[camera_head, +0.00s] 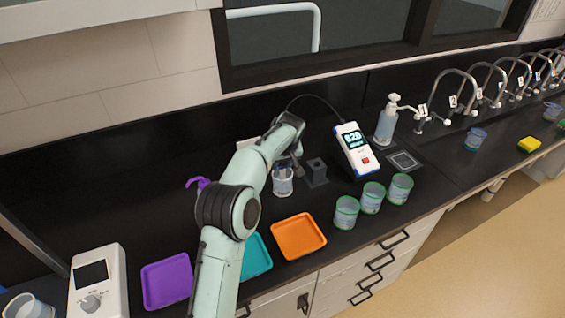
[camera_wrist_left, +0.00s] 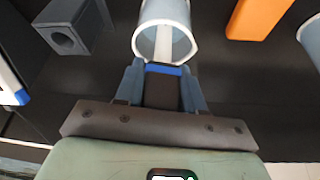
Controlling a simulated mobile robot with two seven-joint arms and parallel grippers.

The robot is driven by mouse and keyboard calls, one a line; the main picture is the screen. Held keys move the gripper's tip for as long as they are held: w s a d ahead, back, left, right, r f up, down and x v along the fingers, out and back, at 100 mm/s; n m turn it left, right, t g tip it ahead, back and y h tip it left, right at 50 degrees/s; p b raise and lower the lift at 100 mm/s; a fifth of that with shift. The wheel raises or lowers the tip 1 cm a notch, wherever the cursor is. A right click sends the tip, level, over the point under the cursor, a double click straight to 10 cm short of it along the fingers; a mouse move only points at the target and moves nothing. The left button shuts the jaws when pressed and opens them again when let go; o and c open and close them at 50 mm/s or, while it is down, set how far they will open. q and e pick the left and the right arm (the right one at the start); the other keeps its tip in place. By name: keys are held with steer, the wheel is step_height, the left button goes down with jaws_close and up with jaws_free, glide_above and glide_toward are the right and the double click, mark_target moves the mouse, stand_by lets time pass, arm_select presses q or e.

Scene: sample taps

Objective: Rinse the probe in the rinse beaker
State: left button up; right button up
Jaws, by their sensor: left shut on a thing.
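My left gripper (camera_wrist_left: 162,88) is shut on the probe, whose dark handle with a blue band (camera_wrist_left: 165,70) sits between the fingers. The probe's pale shaft (camera_wrist_left: 163,45) points into the mouth of the clear rinse beaker (camera_wrist_left: 146,45). How deep the tip reaches is not clear. In the head view the beaker (camera_head: 283,187) stands on the black counter just below my left gripper (camera_head: 297,172), and the probe is mostly hidden by my arm. The grey probe holder (camera_head: 316,168) stands empty to the right; its hole shows in the left wrist view (camera_wrist_left: 63,40). My right gripper is not in view.
A meter (camera_head: 355,150) with a lit display stands behind right, its cable running left. Three green-rimmed beakers (camera_head: 372,200) stand in front. Orange (camera_head: 299,252), teal (camera_head: 262,268) and purple (camera_head: 167,282) trays lie near the front edge. A pump bottle (camera_head: 386,126) stands farther right.

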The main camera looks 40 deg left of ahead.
arm_select(q)
steer(key=shift+w+r+p, duration=0.1)
steer(key=shift+r+p, duration=0.85)
steer(key=shift+r, duration=3.75)
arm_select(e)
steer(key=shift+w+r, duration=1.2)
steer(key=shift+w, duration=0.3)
arm_select(q)
steer(key=shift+r, duration=1.5)
